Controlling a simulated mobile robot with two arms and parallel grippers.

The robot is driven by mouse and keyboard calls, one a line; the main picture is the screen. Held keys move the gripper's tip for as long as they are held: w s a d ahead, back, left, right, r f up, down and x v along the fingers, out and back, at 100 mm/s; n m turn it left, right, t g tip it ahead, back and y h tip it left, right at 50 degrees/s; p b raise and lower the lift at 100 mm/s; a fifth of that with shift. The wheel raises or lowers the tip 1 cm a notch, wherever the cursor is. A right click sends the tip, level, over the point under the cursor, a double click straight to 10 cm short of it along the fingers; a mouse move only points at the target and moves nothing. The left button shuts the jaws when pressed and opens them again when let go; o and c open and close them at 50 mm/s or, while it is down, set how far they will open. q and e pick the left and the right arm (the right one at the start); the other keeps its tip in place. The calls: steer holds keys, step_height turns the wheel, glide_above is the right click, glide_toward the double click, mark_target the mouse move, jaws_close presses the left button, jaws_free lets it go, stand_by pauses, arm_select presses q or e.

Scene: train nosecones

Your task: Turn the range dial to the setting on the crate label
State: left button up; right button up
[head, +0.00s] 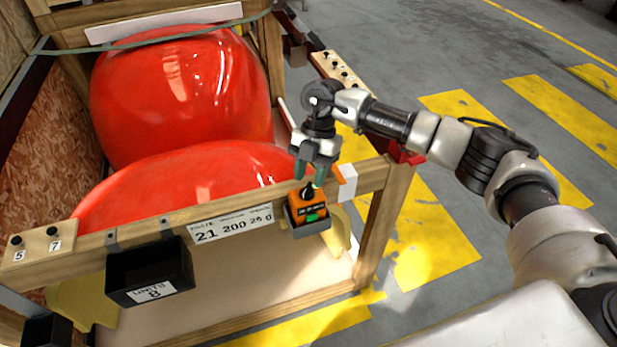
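An orange device with a black dial knob (308,191) and a small green screen (313,217) sits in a grey holder (311,230) on the front rail of the wooden crate. The white crate label (232,224) is on the same rail to its left and reads "21 200" and further figures too small to be sure of. My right gripper (311,180) points down with its fingertips at the dial, one on each side of it. Whether the fingers touch the knob cannot be told. The dial's setting is too small to read. My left gripper is not in view.
Two glossy red nosecones (180,95) fill the crate behind the rail (90,243). A black bin (150,270) marked "UNITS 8" hangs left of the label. A white block (347,182) is right of the device. Grey floor with yellow stripes lies right.

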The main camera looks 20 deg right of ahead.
mark_target(307, 191)
steer(key=shift+x, duration=1.15)
jaws_close()
steer(key=shift+f+n, duration=0.1)
steer(key=shift+n, duration=0.2)
steer(key=n+h+b, duration=0.1)
steer(key=n+b, duration=0.1)
steer(key=n, duration=0.1)
steer(key=shift+a+f+g+b, duration=0.1)
steer(key=shift+a+g+b, duration=0.05)
steer(key=shift+g+b, duration=0.2)
steer(key=shift+a+n+g+h+b, duration=0.15)
steer(key=shift+n+h+b, duration=0.45)
steer(key=shift+n, duration=0.65)
steer(key=shift+n+g+h+b, duration=0.2)
steer(key=shift+n+h+b, duration=0.2)
steer(key=shift+n+b, duration=0.6)
steer(key=shift+n, duration=0.45)
